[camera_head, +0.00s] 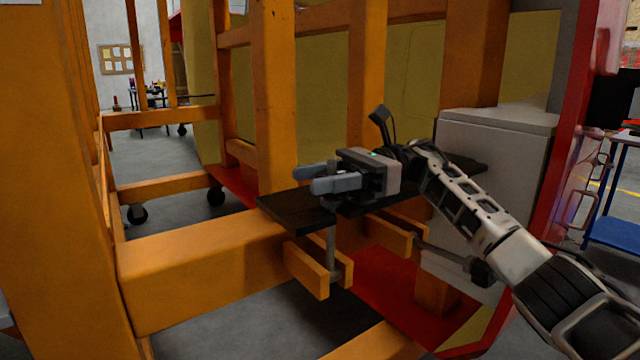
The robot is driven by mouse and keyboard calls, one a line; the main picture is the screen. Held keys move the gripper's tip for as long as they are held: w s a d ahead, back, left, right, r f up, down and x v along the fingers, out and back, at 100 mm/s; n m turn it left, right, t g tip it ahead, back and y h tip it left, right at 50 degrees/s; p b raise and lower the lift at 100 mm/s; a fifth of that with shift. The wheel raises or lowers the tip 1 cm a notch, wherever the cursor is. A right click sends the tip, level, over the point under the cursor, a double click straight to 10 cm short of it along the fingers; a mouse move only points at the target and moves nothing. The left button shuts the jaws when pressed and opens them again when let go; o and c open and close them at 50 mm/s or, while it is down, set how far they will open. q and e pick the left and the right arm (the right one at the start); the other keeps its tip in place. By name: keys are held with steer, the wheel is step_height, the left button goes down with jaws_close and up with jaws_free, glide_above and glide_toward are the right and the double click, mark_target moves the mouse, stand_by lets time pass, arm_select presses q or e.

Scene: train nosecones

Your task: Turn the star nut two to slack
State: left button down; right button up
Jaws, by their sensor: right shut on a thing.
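My right gripper (309,179) reaches in from the right, its fingers pointing left just above a dark plate (290,212) on the orange frame. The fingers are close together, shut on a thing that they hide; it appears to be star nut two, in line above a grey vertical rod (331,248). The nut's own shape and turn do not show. The rod comes down below the plate to an orange clamp bar (308,272). My left gripper is not in view.
Thick orange beams (275,90) stand behind and left of the gripper. A grey box (500,140) stands behind my right forearm. A grey rod with a dark end (482,271) juts out below the forearm. Open floor (155,150) shows at the left.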

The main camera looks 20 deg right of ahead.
stand_by(0.3)
steer(key=o, duration=1)
